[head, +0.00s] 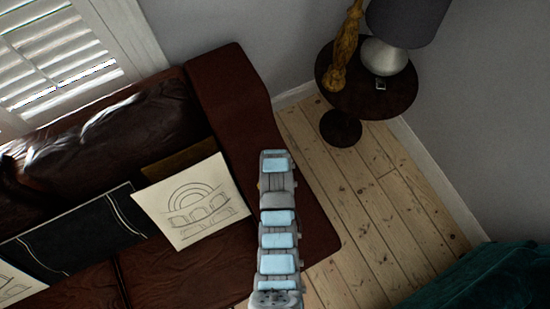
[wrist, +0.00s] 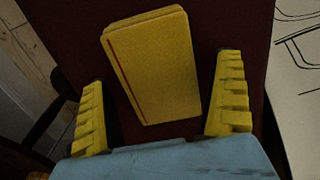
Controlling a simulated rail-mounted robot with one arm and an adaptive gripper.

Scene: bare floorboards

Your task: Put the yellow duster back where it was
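The yellow duster (wrist: 155,65) is a flat, book-like yellow block with a dark red line along one side. In the wrist view it lies on the dark red-brown sofa arm (wrist: 75,25). My gripper (wrist: 163,72) is open, with one yellow finger on each side of the duster and a visible gap to each. I cannot tell whether the fingertips are down at its height. In the head view my arm (head: 278,220) reaches over the sofa arm (head: 232,90); the duster and the fingers do not show there.
The brown leather sofa (head: 190,265) holds a cream cushion with line drawings (head: 192,200) and a black cushion (head: 75,235). A round dark side table (head: 395,100) bears a golden figure (head: 343,55) and a lamp (head: 385,57). Bare floorboards (head: 390,220) lie beside the sofa; teal fabric (head: 485,280) is at lower right.

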